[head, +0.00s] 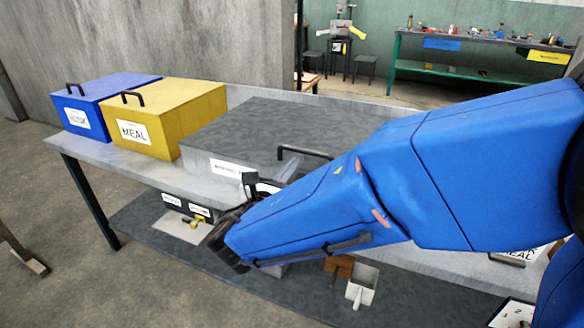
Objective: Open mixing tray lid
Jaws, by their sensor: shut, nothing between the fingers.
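The mixing tray is a wide grey box with a white label (232,168) on its front, standing on the table. Its dark grey lid (255,128) lies flat on top and looks closed. A black bar handle (305,151) stands up from the lid near its right side, just above my blue arm. My gripper (250,183) is at the tray's front, left of and lower than the handle. It is shut and empty, and partly hidden by my own arm. The arm also hides the tray's right front part. I cannot tell whether the gripper touches the tray.
A yellow box marked MEAL (176,113) and a blue box (103,104) with black handles stand left of the tray on the grey table (130,160). A lower shelf (150,228) holds a white scoop (361,286). A green workbench (480,75) stands far behind.

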